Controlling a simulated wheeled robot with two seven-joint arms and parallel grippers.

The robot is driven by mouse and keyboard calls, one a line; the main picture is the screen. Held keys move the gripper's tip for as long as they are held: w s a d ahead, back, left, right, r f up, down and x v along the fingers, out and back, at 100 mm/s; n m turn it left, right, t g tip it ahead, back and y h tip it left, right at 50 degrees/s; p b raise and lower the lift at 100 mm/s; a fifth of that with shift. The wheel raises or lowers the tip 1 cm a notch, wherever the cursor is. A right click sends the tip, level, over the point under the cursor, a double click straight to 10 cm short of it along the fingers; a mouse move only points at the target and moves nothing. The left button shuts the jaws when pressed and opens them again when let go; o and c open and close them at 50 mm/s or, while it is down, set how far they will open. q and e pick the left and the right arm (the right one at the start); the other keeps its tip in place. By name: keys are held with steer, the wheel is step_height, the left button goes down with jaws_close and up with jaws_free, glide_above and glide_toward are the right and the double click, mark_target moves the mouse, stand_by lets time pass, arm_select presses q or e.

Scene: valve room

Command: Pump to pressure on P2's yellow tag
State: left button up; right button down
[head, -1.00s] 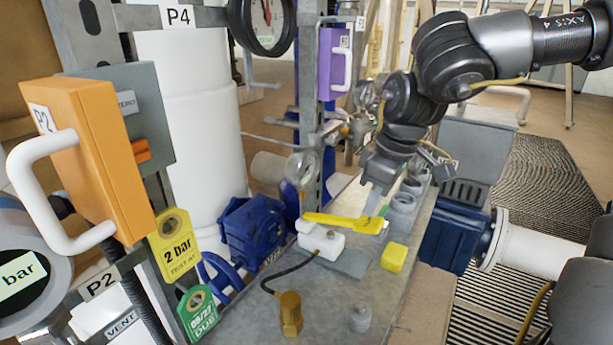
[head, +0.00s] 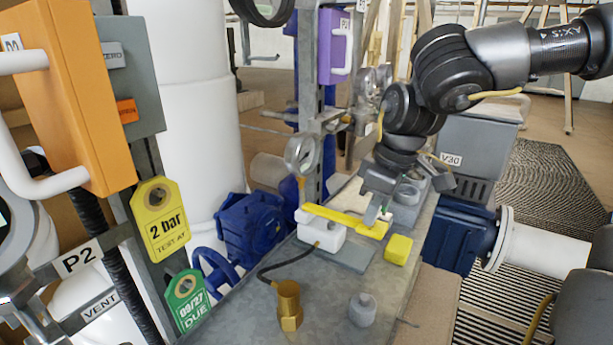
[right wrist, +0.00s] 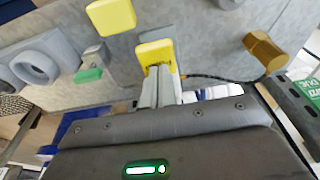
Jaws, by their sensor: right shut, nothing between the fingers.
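The hand pump is a white block (head: 320,234) on a grey plate, with a yellow lever (head: 335,216) sloping down to the right. A small round gauge (head: 302,155) stands behind it; its reading is too small to tell. P2's yellow tag (head: 160,218) reads "2 bar, TEST AT". My right gripper (head: 373,214) is shut and empty, its fingertips at the lever's right end. In the right wrist view the shut fingers (right wrist: 160,80) are against or just over the lever's yellow end (right wrist: 154,53); contact is not certain. My left gripper is not in view.
A black hose joins the pump to a brass fitting (head: 289,305). A yellow block (head: 398,250) and a grey knob (head: 361,310) stand on the bench.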

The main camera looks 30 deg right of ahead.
steer(key=shift+w+r+p, duration=0.1)
steer(key=shift+r+p, duration=1.4)
steer(key=shift+r, duration=1.1)
steer(key=shift+f, duration=0.1)
